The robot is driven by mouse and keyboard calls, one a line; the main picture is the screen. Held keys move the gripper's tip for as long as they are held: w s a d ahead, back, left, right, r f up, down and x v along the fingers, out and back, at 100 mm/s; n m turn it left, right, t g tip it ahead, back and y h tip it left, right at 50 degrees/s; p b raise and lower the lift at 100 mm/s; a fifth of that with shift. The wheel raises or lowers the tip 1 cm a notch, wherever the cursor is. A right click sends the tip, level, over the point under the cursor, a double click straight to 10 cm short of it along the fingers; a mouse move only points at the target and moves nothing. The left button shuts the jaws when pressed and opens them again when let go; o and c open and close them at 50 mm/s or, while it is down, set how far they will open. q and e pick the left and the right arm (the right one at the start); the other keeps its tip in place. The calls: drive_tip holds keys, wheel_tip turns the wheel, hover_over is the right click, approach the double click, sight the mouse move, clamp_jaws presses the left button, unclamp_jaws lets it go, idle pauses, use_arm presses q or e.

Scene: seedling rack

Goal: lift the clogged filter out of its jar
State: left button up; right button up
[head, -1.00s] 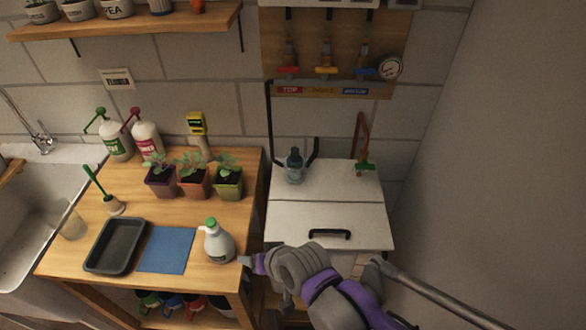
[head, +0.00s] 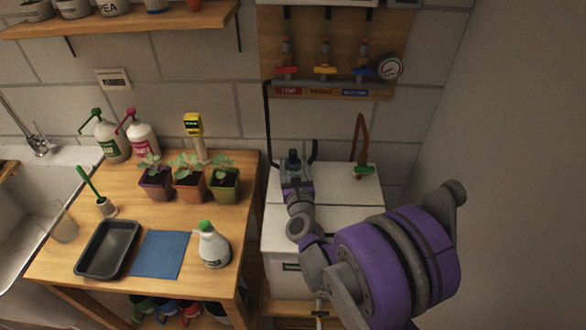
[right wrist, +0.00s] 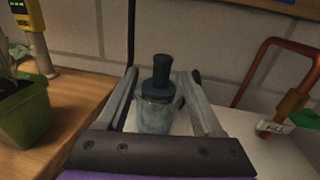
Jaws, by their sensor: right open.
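A clear jar (right wrist: 155,117) stands upright on the white cabinet top (head: 340,185). The dark filter (head: 293,158) stands in it with its round knob up; the knob also shows in the right wrist view (right wrist: 161,70). My right gripper (head: 296,180) is just in front of the jar in the head view. In the right wrist view its two fingers are spread, one on each side of the jar and filter. I cannot tell whether they touch the jar. The lower part of the filter is hard to make out. My left gripper is not in view.
A red-brown pipe with a green valve (head: 364,169) stands right of the jar. A green-potted seedling (head: 226,182) is at the left on the wooden bench (head: 215,275). Valves and a gauge (head: 390,67) hang on the wall board above. A black pipe rises behind the jar.

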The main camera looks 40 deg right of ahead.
drive_tip(key=p+x, duration=0.1)
drive_tip(key=x, duration=0.6)
drive_tip(key=shift+d, duration=0.15)
drive_tip(key=shift+s+r, duration=0.1)
clamp_jaws()
idle(1.1)
